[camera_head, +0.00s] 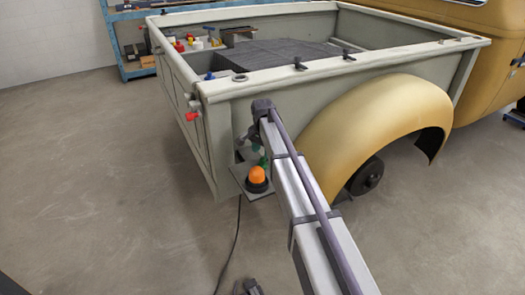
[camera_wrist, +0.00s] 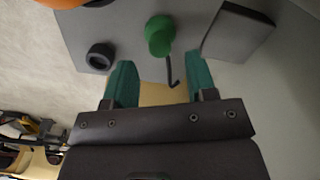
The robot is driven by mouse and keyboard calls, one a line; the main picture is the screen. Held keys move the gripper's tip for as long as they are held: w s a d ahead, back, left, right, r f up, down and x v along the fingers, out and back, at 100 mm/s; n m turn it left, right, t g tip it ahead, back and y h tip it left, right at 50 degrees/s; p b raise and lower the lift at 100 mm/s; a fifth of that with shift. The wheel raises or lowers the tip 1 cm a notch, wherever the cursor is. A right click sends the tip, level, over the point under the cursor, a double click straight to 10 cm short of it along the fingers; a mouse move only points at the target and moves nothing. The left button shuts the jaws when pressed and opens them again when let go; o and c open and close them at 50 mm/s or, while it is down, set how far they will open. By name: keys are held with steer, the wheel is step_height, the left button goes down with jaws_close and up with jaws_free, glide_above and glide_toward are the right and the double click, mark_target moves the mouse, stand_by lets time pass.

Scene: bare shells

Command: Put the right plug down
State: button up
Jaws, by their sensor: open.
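In the wrist view a green plug-like piece (camera_wrist: 158,36) with a round top stands on a grey plate (camera_wrist: 120,30). A thin dark hooked piece hangs below it. My gripper (camera_wrist: 158,75) is open, with its two teal fingers apart and nothing between their tips. The green piece is just beyond the gap, and I see no contact. A black ring (camera_wrist: 100,57) sits on the plate to its left. In the head view the plate (camera_head: 240,178) juts from the truck bed's corner. My gripper there is mostly hidden behind my arm.
An orange beacon (camera_head: 257,175) stands on the plate; its edge shows in the wrist view (camera_wrist: 72,3). A dark grey block (camera_wrist: 238,32) is right of the green piece. The truck bed (camera_head: 205,150) and yellow fender (camera_head: 365,115) are close by. Open floor (camera_head: 100,190) lies left.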

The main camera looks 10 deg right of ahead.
mark_target(262, 159)
step_height(262, 159, up, 8)
steer(key=p, duration=0.6)
steer(key=s+n, duration=1)
steer(key=s, duration=2.3)
steer(key=shift+f+b, duration=0.25)
steer(key=shift+b, duration=0.05)
